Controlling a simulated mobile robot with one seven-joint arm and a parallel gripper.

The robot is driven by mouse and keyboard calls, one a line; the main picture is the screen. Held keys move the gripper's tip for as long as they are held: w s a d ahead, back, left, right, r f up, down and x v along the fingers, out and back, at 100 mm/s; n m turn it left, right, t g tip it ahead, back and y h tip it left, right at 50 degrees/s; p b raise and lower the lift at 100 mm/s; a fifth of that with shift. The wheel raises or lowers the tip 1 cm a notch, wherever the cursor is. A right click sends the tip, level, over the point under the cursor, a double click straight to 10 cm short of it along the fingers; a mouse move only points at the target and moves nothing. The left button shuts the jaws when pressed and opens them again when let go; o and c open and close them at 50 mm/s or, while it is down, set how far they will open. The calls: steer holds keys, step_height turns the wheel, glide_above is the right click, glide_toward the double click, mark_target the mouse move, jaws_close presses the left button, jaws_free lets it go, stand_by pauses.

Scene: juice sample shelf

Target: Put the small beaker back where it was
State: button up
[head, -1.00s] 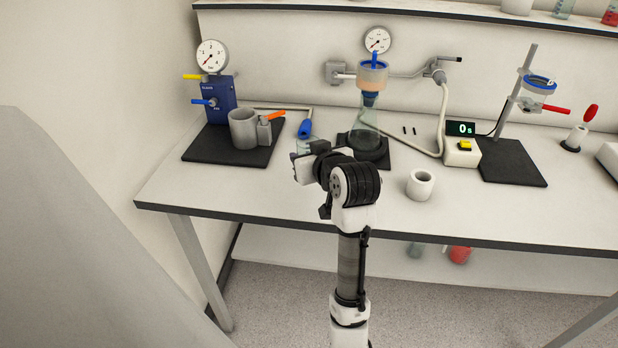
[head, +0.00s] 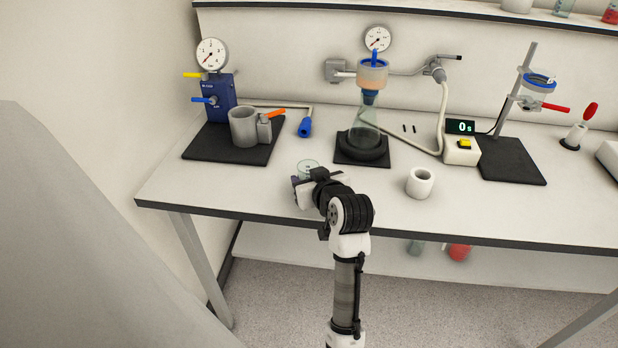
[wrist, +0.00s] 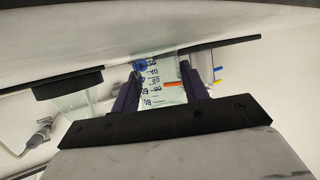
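The small beaker is clear glass with printed graduations. In the wrist view the small beaker (wrist: 160,84) is between the two dark fingers of my gripper (wrist: 158,90), which are closed against its sides; that view is upside down. In the head view the beaker's rim (head: 308,165) shows just behind my gripper (head: 303,188), over the front left part of the bench (head: 240,185). The beaker looks upright. My gripper hides its lower part, so I cannot tell whether it touches the bench.
A black mat with a grey cup (head: 242,128) and blue pump (head: 219,100) stands behind left. A filter flask (head: 365,130) stands behind right. A white cup (head: 420,182) is to the right. Bench between gripper and white cup is clear. A high shelf (head: 430,10) runs behind.

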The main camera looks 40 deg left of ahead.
steer(key=o, duration=0.4)
